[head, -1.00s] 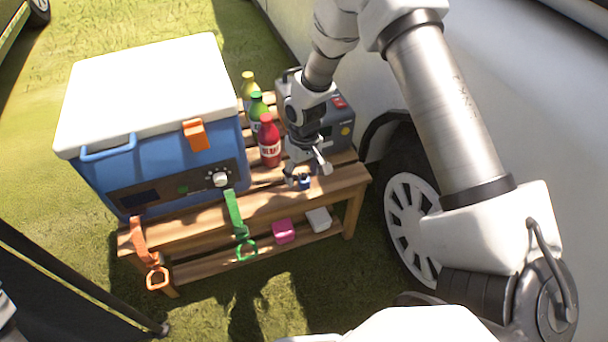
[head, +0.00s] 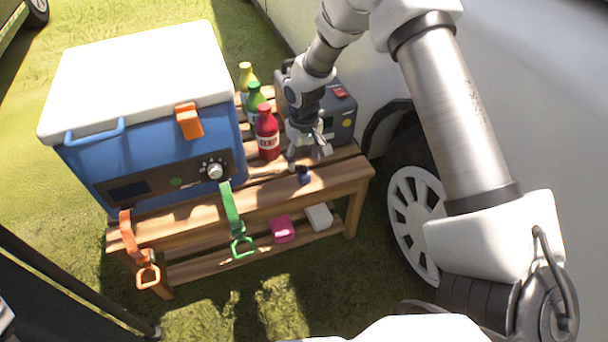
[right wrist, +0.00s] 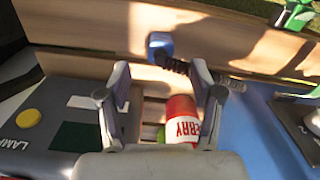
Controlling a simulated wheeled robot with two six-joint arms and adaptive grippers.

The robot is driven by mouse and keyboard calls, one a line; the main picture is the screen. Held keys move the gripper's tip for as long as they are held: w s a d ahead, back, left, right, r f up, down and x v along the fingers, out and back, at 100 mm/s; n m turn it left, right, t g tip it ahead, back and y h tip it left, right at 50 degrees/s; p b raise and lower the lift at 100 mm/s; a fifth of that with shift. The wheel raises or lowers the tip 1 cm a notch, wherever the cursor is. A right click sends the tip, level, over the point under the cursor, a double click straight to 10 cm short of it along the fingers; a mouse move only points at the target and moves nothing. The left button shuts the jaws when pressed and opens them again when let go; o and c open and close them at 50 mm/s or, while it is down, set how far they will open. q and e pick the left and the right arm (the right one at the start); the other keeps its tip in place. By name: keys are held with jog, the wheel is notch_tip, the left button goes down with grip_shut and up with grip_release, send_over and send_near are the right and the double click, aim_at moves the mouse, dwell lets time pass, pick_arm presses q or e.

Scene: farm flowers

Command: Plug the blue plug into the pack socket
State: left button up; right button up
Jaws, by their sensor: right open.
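The small blue plug (head: 304,175) rests at the front edge of the wooden bench's top. It also shows in the right wrist view (right wrist: 160,44), with a dark coiled cable leading off to the right. My right gripper (head: 308,156) is open and empty, just above and behind the plug. In the right wrist view the plug lies beyond the open fingertips (right wrist: 160,70), not between them. The grey pack (head: 318,104) stands behind the gripper on the bench and is partly covered by my arm. I cannot make out its socket. My left gripper is not in view.
A blue cooler (head: 150,160) with a white lid fills the bench's left side. Red (head: 267,135), green (head: 254,98) and yellow (head: 246,76) bottles stand between cooler and pack. Green (head: 231,212) and orange (head: 128,235) straps hang in front. A white vehicle (head: 530,110) stands right.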

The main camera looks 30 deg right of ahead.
aim_at(304, 167)
notch_tip(304, 167, down, 6)
jog(key=b, duration=0.3)
jog(key=shift+r, duration=0.35)
jog(key=c, duration=1.2)
